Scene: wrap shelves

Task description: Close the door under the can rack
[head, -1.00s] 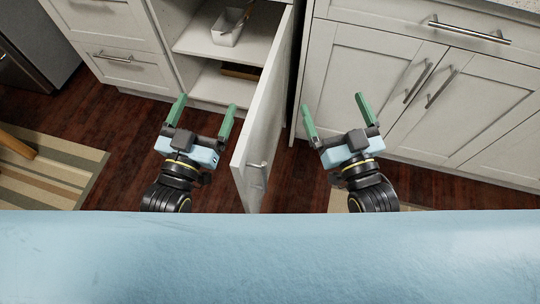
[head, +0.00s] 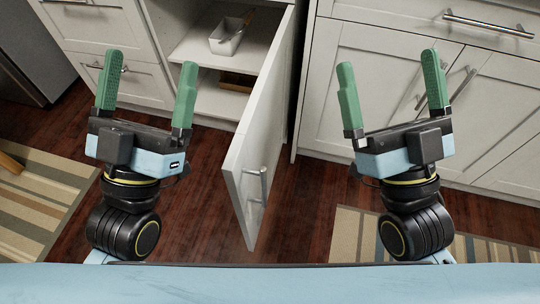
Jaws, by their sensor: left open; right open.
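The white cabinet door (head: 262,135) stands wide open in the head view, swung out toward me from its right-hand side, with a metal handle (head: 264,186) on its outer face near the free edge. Behind it the cabinet interior shows two shelves. My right gripper (head: 390,85) is open and empty, to the right of the door, in front of the closed double-door cabinet. Neither gripper touches the door. No can rack is visible.
A white tray (head: 227,42) sits on the upper shelf and a brown item (head: 237,82) on the lower shelf. Drawers (head: 101,40) are at the left. Closed double doors (head: 356,85) stand at the right. Striped rugs (head: 38,203) lie on the dark wood floor.

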